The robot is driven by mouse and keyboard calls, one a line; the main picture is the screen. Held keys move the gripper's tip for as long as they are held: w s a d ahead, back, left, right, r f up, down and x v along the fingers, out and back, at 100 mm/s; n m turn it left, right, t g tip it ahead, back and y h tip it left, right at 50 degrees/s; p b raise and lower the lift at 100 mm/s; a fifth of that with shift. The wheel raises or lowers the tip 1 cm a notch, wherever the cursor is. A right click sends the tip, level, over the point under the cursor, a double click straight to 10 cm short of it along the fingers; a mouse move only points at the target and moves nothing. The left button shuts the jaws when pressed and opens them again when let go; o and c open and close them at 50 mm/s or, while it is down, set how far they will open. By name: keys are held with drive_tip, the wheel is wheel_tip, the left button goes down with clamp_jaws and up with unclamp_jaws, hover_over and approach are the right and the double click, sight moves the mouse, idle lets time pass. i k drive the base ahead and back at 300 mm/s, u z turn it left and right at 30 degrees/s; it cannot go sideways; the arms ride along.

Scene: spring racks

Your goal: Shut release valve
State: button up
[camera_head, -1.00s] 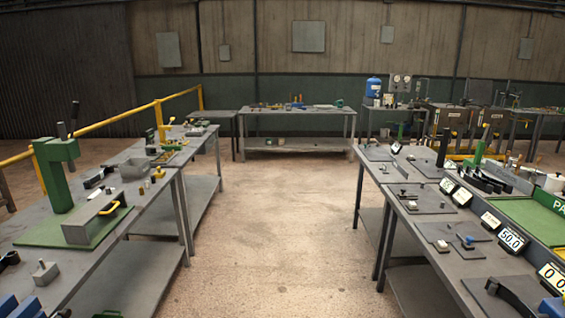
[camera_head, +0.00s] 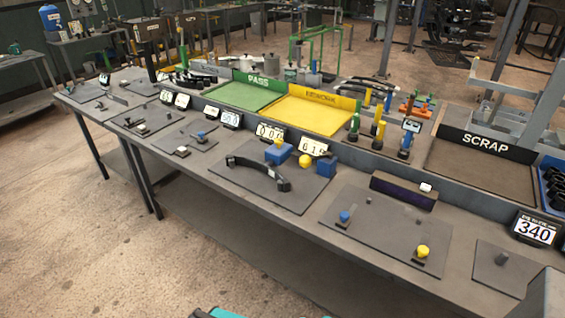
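I cannot make out a release valve for certain in this view. A blue tank (camera_head: 53,22) stands on a bench at the far left, too small to show any valve on it. On the long bench, a dark plate holds a blue knob (camera_head: 345,216) and a yellow knob (camera_head: 423,251); I cannot tell what they work. Another plate holds a curved black bar (camera_head: 258,171) beside blue blocks with yellow knobs. My gripper is not in view.
The long grey bench (camera_head: 240,225) crosses the view from left to lower right. It carries a green PASS tray (camera_head: 238,95), a yellow REWORK tray (camera_head: 310,117), a SCRAP tray (camera_head: 470,172) and several number displays. Bare floor (camera_head: 75,240) lies at left.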

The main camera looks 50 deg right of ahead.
sight(278, 141)
drive_tip(key=u, duration=1.4)
drive_tip(key=k, duration=0.1)
drive_tip(key=z, duration=2.9)
drive_tip(key=k, duration=0.9)
drive_tip(key=u, duration=0.15)
drive_tip(key=i, duration=0.9)
drive_tip(key=z, duration=0.05)
